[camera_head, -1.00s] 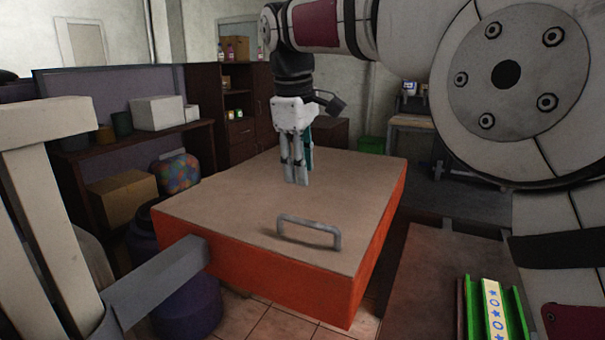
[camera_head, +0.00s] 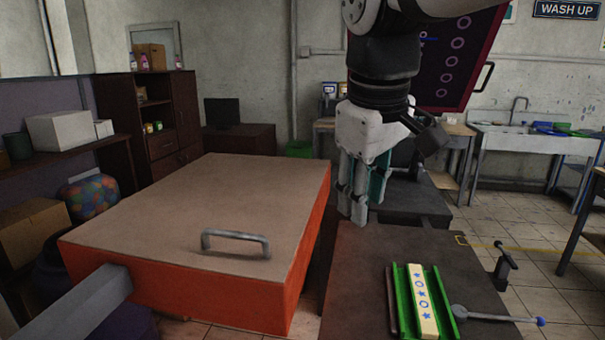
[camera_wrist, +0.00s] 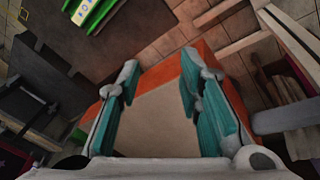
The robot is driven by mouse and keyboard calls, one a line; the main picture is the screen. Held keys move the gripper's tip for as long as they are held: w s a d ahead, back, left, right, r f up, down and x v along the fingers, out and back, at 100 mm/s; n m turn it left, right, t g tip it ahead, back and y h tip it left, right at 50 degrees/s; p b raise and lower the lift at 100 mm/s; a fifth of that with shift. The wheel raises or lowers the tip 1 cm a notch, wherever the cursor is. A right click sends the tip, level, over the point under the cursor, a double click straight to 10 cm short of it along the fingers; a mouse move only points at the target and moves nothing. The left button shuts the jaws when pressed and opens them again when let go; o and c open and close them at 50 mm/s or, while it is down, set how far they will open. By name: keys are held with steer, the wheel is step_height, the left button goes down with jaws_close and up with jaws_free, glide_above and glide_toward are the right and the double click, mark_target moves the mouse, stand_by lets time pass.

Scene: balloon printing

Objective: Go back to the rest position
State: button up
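My gripper (camera_head: 358,215) hangs pointing down in the head view, just right of the large orange box with a tan top (camera_head: 195,205). Nothing shows in its fingers. In the wrist view the two teal-padded fingers (camera_wrist: 159,72) stand well apart, with the box's tan top (camera_wrist: 160,118) seen between them. The box has a grey metal handle (camera_head: 236,242) on its top near the front edge.
A green holder (camera_head: 399,300) with a star-patterned strip (camera_head: 420,300) lies on the dark table (camera_head: 365,275) at front right. A blue-tipped rod (camera_head: 500,318) lies beside it. Shelves (camera_head: 165,105) stand back left, a sink (camera_head: 530,130) back right.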

steer(key=s+d+f+m, duration=0.4)
steer(key=s+d+f, duration=0.1)
steer(key=s, duration=0.3)
steer(key=s+d+f+m+t, duration=0.1)
steer(key=s+d+f+m, duration=0.2)
steer(key=s+d+f, duration=0.3)
steer(key=s, duration=0.3)
steer(key=shift+s+f+m, duration=0.25)
steer(key=shift+f+m, duration=0.15)
